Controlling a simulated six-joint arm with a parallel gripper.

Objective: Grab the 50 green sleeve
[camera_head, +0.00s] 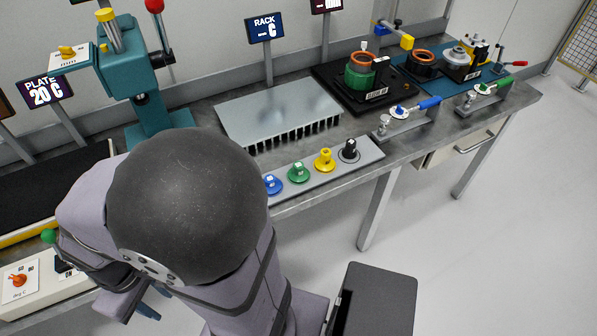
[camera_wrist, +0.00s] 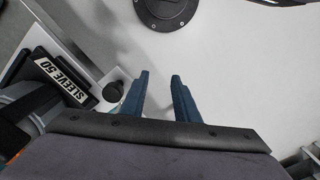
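My gripper (camera_wrist: 160,88) has two dark blue fingers, parallel and apart, with nothing between them and pale floor beyond. In the head view its blue fingers (camera_head: 148,308) show partly at the lower left, below my arm. A sign reading "SLEEVE 50" (camera_wrist: 62,76) is left of the fingers in the wrist view, on a dark holder. No green sleeve shows clearly there. In the head view a green flanged piece (camera_head: 298,172) stands on a grey strip, and a green ring-like part (camera_head: 361,76) sits on a black fixture. I cannot read a 50 on either.
Blue (camera_head: 272,184), yellow (camera_head: 325,160) and black (camera_head: 349,150) pieces share the grey strip (camera_head: 374,150). A finned rack (camera_head: 280,108) lies behind it. A teal press (camera_head: 140,75) stands at the back left. A panel with an orange knob (camera_head: 19,281) is at the lower left.

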